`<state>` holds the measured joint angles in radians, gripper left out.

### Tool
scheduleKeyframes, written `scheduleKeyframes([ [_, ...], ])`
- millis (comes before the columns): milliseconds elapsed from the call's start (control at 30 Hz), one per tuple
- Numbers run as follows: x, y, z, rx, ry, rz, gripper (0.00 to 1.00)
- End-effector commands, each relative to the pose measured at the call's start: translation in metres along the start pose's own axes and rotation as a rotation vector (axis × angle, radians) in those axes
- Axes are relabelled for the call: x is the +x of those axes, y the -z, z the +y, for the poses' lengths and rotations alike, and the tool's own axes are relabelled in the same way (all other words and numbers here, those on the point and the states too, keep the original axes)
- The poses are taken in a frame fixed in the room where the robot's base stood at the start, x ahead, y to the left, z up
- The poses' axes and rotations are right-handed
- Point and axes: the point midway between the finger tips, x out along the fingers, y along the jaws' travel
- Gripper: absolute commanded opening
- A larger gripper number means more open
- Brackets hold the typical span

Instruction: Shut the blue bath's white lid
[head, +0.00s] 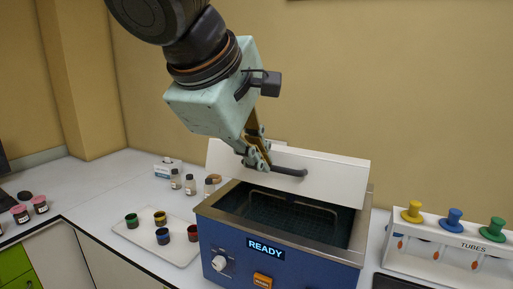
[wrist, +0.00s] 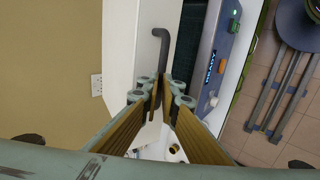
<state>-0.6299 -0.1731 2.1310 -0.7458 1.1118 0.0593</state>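The blue bath (head: 285,255) stands on the bench, its dark basin (head: 290,214) open to view and its display reading READY. Its white lid (head: 335,182) is raised at the back edge, steeply tilted; it also fills a strip of the wrist view (wrist: 123,50). A dark grey bar handle (head: 290,172) sits on the lid's face and shows in the wrist view (wrist: 163,45). My gripper (head: 257,163) is at the handle's left end. In the wrist view its fingertips (wrist: 161,84) are close together, with the handle's end between them; the exact contact is partly hidden.
A tray (head: 180,257) with several small coloured-top jars is left of the bath, with vials (head: 190,184) behind it. A TUBES rack (head: 450,245) with coloured stoppers stands at the right. The wall is close behind the bath.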

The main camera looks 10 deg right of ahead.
Motion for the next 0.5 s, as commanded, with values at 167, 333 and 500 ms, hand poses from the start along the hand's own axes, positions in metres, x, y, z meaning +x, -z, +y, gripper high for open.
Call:
scheduleKeyframes([
  [167,0.0055,-0.0015,-0.0023,0.006,-0.003,-0.008,0.09],
  [333,0.0045,-0.0011,-0.0022,0.006,-0.002,-0.006,0.21],
  [500,0.0042,-0.0008,-0.0022,0.006,-0.002,-0.005,0.21],
])
